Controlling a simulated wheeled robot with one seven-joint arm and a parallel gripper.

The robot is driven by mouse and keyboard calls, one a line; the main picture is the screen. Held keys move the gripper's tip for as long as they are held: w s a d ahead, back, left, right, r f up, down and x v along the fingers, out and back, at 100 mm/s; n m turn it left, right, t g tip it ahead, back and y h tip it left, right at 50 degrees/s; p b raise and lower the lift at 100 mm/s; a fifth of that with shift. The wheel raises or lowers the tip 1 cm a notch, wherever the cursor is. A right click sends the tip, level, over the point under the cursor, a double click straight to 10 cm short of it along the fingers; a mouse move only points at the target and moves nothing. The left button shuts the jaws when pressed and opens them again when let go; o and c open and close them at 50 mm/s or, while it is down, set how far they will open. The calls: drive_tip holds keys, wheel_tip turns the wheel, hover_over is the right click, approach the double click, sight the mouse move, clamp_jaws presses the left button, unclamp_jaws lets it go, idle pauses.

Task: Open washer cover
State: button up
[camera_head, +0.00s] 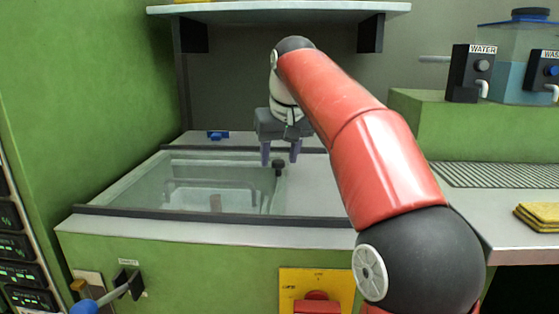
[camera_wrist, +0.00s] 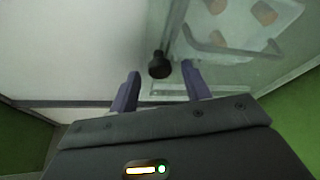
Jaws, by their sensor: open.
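The washer cover (camera_head: 135,185) is a clear glass pane over the left part of the washer top, and it appears closed over the basin. Its black knob (camera_head: 279,169) stands upright near the pane's right edge. My gripper (camera_head: 280,160) is open and points down at the knob. In the wrist view, the knob (camera_wrist: 159,66) lies just beyond and between the two fingertips (camera_wrist: 160,78), with no visible contact. Through the glass, several corks (camera_wrist: 264,13) show in a basket (camera_wrist: 232,48). The gap in height between fingertips and knob is hard to judge.
A dark rail (camera_head: 200,217) runs along the washer's front edge. The metal top (camera_head: 315,185) right of the glass is bare. A shelf (camera_head: 285,10) hangs above. A green wall (camera_head: 85,100) closes the left side. A lever (camera_head: 110,292) sticks out at the front left.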

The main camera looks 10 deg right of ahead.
drive_tip(key=shift+w+f, duration=0.15)
drive_tip(key=shift+f, duration=0.2)
